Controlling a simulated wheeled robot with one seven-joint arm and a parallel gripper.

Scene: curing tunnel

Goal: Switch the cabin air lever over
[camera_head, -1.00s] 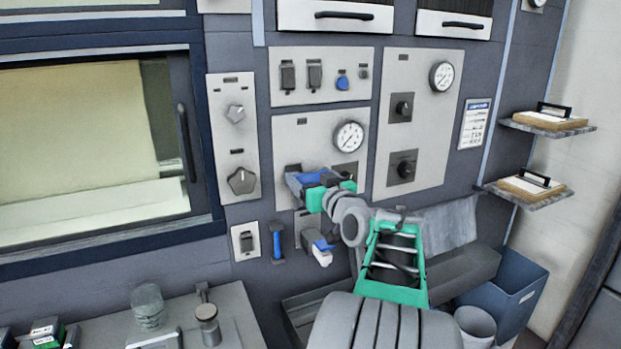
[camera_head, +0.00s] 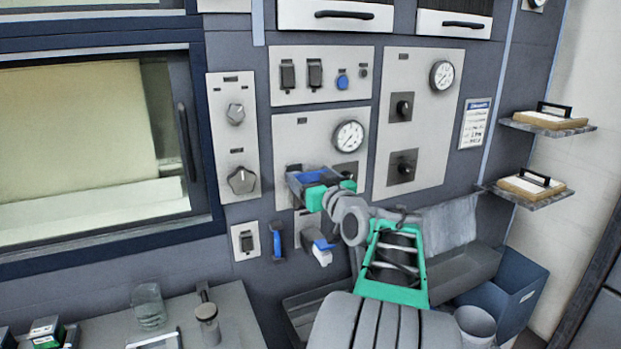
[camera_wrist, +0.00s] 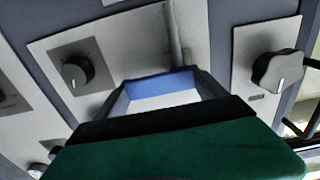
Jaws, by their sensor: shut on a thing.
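My gripper (camera_head: 296,178) is at the lower left of the middle control panel (camera_head: 315,135), below its round gauge. In the wrist view its fingers (camera_wrist: 163,78) are shut on a grey lever (camera_wrist: 174,35), whose bar runs up from between the fingertips across the pale panel. I take this to be the cabin air lever; no label on it can be read. In the head view the fingers and wrist hide most of the lever. The exact contact is hard to see.
A gauge (camera_head: 348,136) sits above my gripper. Panels with knobs flank it, with a star-shaped knob (camera_head: 241,180) on the left and a dark knob (camera_head: 403,167) on the right. Below are a switch (camera_head: 246,241), a blue handle (camera_head: 277,241) and a blue-and-white handle (camera_head: 320,250).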

